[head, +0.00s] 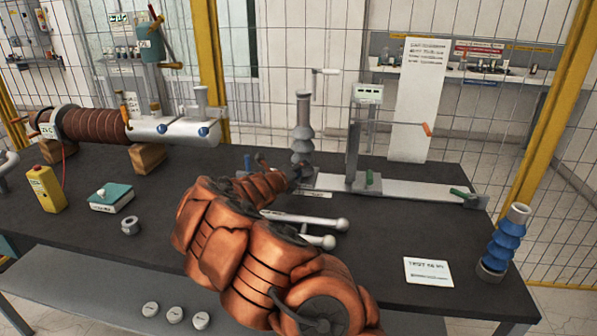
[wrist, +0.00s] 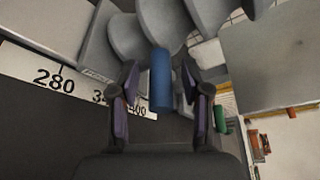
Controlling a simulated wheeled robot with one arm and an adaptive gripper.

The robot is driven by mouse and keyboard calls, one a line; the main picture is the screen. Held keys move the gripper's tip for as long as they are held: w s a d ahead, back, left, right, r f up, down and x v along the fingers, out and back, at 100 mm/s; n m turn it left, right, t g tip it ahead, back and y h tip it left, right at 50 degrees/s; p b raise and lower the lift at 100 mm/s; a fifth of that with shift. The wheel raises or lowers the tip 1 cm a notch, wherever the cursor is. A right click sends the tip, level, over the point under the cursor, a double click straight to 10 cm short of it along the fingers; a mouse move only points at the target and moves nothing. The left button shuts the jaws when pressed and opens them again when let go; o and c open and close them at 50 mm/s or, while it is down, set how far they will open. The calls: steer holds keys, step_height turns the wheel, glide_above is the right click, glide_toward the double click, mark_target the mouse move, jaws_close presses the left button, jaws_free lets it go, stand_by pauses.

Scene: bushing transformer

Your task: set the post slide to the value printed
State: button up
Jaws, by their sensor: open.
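The grey ribbed post (head: 303,130) stands upright at the left end of a long pale rail (head: 415,190) on the dark bench. In the wrist view its grey ribs (wrist: 165,20) fill the top. A blue cylindrical handle (wrist: 161,80) stands out between the fingers of my gripper (wrist: 160,95). The gripper is open, one finger on each side of the handle. A white scale strip (wrist: 25,68) beside it reads 280 and 400, with a number between partly covered by a finger. A printed card (head: 428,271) lies at the front right; its small text is unreadable.
A taller upright stand (head: 356,140) with a small label rises right of the post. A blue ribbed insulator (head: 504,243) stands at the right edge. A brown bushing (head: 95,124) lies on wooden blocks at left.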

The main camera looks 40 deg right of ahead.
steer(key=shift+c, duration=0.2)
steer(key=shift+r, duration=0.1)
jaws_close()
